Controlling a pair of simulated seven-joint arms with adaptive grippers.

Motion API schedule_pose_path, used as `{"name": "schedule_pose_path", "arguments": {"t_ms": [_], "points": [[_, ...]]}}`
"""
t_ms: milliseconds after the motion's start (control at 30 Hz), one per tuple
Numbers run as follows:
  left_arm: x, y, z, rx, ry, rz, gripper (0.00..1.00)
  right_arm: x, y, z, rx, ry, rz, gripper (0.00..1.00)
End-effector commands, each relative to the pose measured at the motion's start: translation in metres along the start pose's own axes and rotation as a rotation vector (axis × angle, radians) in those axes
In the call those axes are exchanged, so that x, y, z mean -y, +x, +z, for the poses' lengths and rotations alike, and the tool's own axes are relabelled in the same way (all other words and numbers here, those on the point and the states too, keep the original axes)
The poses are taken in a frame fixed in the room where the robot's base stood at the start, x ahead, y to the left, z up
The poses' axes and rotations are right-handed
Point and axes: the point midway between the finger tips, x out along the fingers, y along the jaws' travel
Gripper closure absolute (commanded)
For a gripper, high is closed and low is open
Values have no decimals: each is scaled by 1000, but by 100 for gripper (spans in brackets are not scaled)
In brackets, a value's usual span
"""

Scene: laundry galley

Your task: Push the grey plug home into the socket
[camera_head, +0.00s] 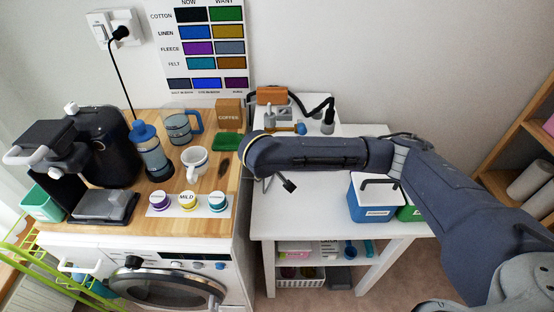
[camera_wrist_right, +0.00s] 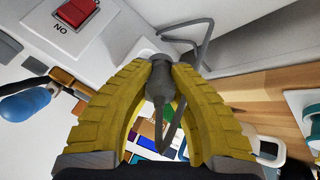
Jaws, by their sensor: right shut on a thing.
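In the right wrist view, my right gripper (camera_wrist_right: 161,70) has its two yellow fingers shut on the grey plug (camera_wrist_right: 160,68). A grey cord hangs from the plug between the fingers. The plug's front end points toward a white panel, and I cannot tell whether it touches it. The socket opening is not visible. In the head view, my right arm reaches left across the white table, and its dark links hide the plug and most of the gripper. My left gripper is not in view.
A red switch (camera_wrist_right: 77,12) sits on the white panel. A wall outlet (camera_head: 100,28) holds a black plug. A wooden counter with a blue bottle (camera_head: 152,155) and mug (camera_head: 194,163) stands left. A blue box (camera_head: 368,205) stands on the white table (camera_head: 300,215), whose front left is clear.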

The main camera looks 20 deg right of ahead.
Motion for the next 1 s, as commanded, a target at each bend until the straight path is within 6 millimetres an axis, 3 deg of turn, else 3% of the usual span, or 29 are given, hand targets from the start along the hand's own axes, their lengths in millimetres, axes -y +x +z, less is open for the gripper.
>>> {"name": "schedule_pose_path", "arguments": {"t_ms": [333,1000], "points": [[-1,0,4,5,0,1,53,17,18,5,-203,-191,116,100],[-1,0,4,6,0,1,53,14,32,7,-549,-398,294,100]]}}
